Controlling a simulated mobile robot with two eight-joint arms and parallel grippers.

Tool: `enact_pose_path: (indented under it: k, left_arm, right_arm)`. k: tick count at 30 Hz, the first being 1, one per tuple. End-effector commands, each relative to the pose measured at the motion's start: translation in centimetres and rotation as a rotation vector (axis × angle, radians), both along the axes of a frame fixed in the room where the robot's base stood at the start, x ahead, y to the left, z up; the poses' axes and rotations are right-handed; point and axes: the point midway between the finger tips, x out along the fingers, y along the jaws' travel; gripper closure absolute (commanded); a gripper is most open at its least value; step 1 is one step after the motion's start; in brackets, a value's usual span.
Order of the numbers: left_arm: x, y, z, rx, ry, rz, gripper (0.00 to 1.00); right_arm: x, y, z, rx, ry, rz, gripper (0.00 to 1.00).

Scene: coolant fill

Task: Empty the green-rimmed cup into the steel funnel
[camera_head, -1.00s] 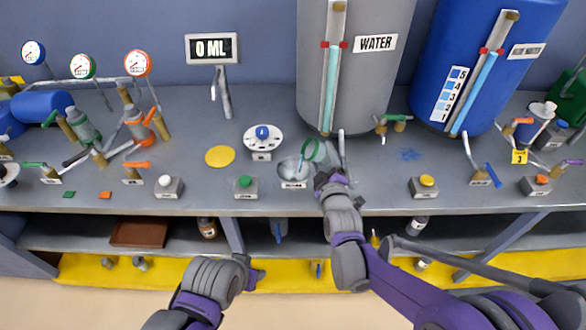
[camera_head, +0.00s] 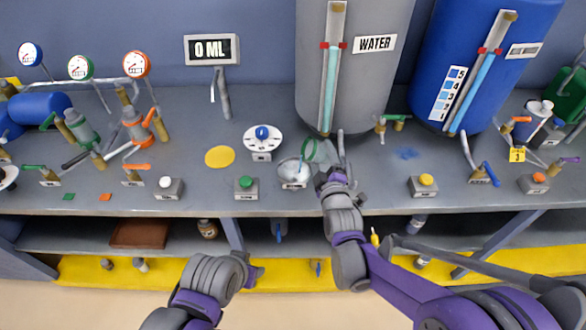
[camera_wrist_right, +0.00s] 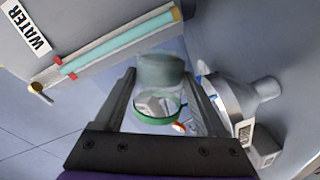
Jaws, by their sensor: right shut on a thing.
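The clear green-rimmed cup (camera_head: 309,150) is tilted on its side, its rim nearly edge-on, just above the steel funnel (camera_head: 291,171). In the right wrist view, the cup (camera_wrist_right: 160,86) sits between the two fingers of my right gripper (camera_wrist_right: 160,100), which is shut on it. Whether liquid remains inside or runs out cannot be told. The funnel (camera_wrist_right: 240,102) also shows there, beside the right finger. In the head view, my right gripper (camera_head: 328,178) is right of the funnel. My left gripper (camera_head: 254,273) hangs in front of the bench; its jaw state is unclear.
The grey WATER tank (camera_head: 368,85) and its spout stand behind my right gripper. A display (camera_head: 212,49) reads 0 ML. A dial (camera_head: 263,138), a yellow disc (camera_head: 220,157) and a green-button box (camera_head: 245,187) are left of the funnel.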

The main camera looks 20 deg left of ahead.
Motion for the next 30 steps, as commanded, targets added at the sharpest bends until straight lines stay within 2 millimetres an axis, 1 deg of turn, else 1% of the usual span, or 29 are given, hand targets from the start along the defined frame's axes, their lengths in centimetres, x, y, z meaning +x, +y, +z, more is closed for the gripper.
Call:
enact_pose_path:
  k: [9,30]
  left_arm:
    - [0.07,0.00,0.30,0.000,-0.001,0.000,0.50]
    - [0.04,0.00,0.17,0.000,-0.001,0.000,0.50]
  right_arm:
    - [-0.07,-0.21,0.25,-0.033,-0.015,0.001,0.98]
    - [-0.32,-0.58,-0.17,-0.103,-0.045,0.003,0.98]
